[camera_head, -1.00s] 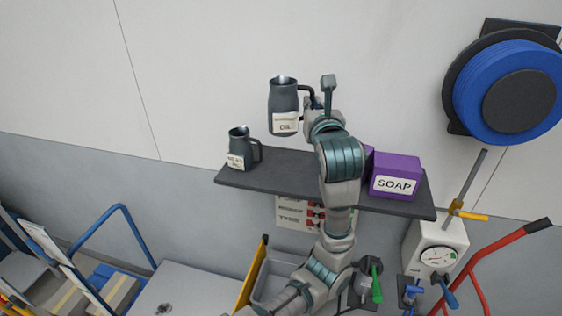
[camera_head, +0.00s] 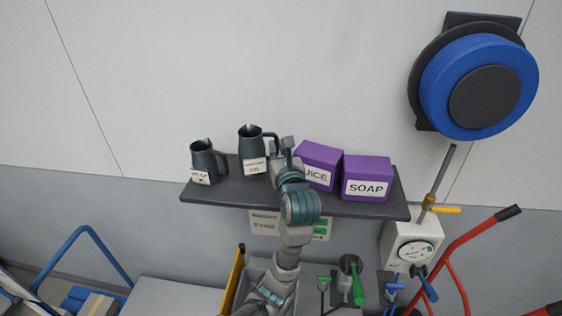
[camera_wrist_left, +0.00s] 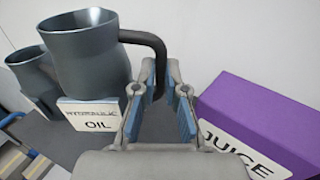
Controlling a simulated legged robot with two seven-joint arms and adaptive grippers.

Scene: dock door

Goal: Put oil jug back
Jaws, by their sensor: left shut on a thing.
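The oil jug (camera_head: 251,145) is dark grey with a handle on its right and a white label. In the left wrist view the jug (camera_wrist_left: 85,60) has a label reading "HYDRAULIC OIL". My left gripper (camera_head: 283,155) is shut on its handle; in the wrist view the gripper's fingers (camera_wrist_left: 158,100) stand on both sides of the handle. The jug is upright at the dark shelf (camera_head: 230,190); I cannot tell whether its base touches the board. My right gripper is not in view.
A second dark jug (camera_head: 204,160) stands left of the oil jug. Purple boxes labelled JUICE (camera_head: 319,158) and SOAP (camera_head: 367,177) stand on the right part of the shelf. A blue hose reel (camera_head: 475,75) hangs on the wall at right.

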